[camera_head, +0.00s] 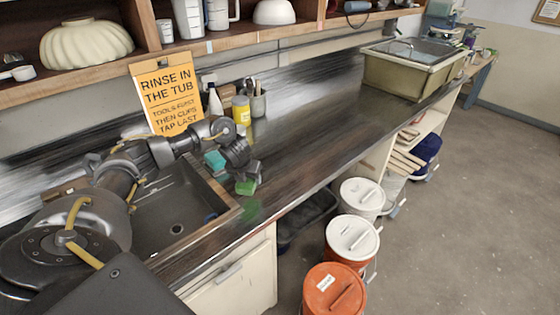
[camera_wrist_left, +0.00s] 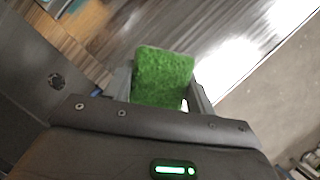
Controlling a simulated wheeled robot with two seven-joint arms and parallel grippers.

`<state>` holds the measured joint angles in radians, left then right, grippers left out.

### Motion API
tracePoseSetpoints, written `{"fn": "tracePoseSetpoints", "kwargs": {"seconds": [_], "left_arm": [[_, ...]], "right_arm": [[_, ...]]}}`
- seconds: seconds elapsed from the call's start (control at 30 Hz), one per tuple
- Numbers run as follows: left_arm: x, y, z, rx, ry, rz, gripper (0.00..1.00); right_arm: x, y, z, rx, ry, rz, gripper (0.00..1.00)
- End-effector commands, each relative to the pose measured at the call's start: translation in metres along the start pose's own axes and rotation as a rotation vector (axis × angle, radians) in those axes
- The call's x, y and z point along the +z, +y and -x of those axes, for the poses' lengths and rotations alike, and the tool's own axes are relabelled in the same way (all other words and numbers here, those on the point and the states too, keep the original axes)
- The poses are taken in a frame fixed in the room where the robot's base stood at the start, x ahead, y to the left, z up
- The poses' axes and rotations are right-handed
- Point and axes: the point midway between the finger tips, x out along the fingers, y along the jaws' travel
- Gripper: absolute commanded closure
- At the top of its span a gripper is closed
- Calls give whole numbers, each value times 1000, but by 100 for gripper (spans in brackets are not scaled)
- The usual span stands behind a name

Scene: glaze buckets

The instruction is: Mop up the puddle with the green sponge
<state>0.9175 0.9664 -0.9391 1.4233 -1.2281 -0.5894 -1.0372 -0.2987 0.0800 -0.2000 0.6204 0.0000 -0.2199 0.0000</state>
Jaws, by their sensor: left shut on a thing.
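The green sponge (camera_head: 246,187) is held in my left gripper (camera_head: 247,176), over the counter just right of the sink. In the left wrist view the sponge (camera_wrist_left: 162,78) sits between the two fingers of the shut left gripper (camera_wrist_left: 160,92). I cannot tell whether the sponge touches the counter. A faint green patch (camera_head: 252,209) shows on the dark counter in front of the sponge; I cannot tell whether it is a puddle or a reflection. No clear puddle outline shows. My right gripper is not in view.
The sink (camera_head: 172,215) lies left of the sponge, with a teal block (camera_head: 214,160) near its edge. The counter (camera_head: 320,125) is clear to the right. Lidded buckets (camera_head: 352,238) stand on the floor.

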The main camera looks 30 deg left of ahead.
Motion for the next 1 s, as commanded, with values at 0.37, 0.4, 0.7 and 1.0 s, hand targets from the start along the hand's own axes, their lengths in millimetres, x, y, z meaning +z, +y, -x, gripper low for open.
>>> {"fn": "tracePoseSetpoints", "kwargs": {"seconds": [0.37,0.4,0.7,1.0], "left_arm": [[8,2,22,1,-1,4,81],[8,2,22,1,-1,4,81],[8,3,22,1,-1,4,81],[6,1,21,-25,0,-62,81]], "right_arm": [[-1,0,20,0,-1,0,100],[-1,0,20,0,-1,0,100],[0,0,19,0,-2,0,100],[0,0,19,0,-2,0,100]]}}
